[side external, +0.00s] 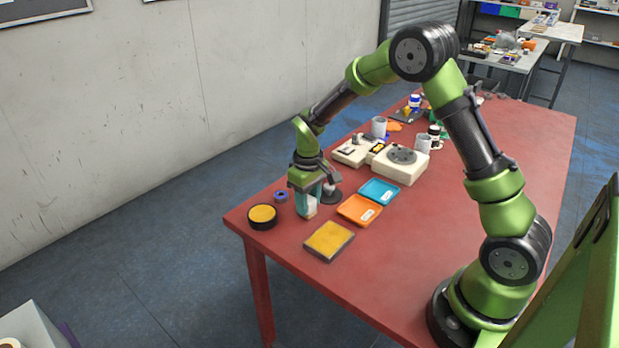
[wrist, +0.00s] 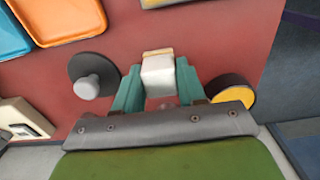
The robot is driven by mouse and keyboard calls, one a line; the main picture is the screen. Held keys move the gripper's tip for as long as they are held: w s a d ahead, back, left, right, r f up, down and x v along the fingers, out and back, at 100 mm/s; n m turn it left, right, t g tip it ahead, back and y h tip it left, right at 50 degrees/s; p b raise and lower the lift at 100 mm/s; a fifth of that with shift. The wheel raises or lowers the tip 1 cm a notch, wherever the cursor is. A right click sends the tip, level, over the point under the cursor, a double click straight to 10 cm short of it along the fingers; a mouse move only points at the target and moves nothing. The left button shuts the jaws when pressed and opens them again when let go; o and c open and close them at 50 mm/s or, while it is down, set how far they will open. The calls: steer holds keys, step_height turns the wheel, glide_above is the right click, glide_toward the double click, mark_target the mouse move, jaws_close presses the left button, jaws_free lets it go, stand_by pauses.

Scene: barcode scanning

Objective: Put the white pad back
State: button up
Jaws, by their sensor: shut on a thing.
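My gripper (side external: 307,207) is low over the near left end of the red table, pointing down. In the wrist view its two teal fingers (wrist: 158,88) are shut on a white block (wrist: 158,74) with a thin yellowish strip at its far edge; I take this block for the white pad. In the side view the white pad (side external: 311,209) shows low between the fingers, partly covered by them. I cannot tell whether its underside touches the table.
Close by are a round black tin with yellow inside (side external: 262,214), a yellow square pad (side external: 329,240), a black disc with a grey knob (wrist: 91,80), an orange tray (side external: 358,211) and a blue tray (side external: 379,191). A beige device (side external: 400,163) stands farther back. The table's front right is clear.

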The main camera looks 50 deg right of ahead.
steer(key=shift+f, duration=0.15)
steer(key=o, duration=1)
step_height(320, 180, up, 12)
steer(key=s+a+r+m+t, duration=0.1)
steer(key=s+a+r+t, duration=0.1)
steer(key=s, duration=0.4)
steer(key=s+a+r+m+t+y, duration=0.1)
steer(key=s+a+r+t, duration=0.1)
steer(key=s+r, duration=0.3)
steer(key=s+a+r+m+t+y, duration=0.1)
steer(key=s+a+r+m+t, duration=0.1)
steer(key=s, duration=0.7)
steer(key=shift+a+r+t, duration=0.6)
steer(key=shift+a+r, duration=0.25)
steer(key=shift+a, duration=0.05)
steer(key=shift+w, duration=0.1)
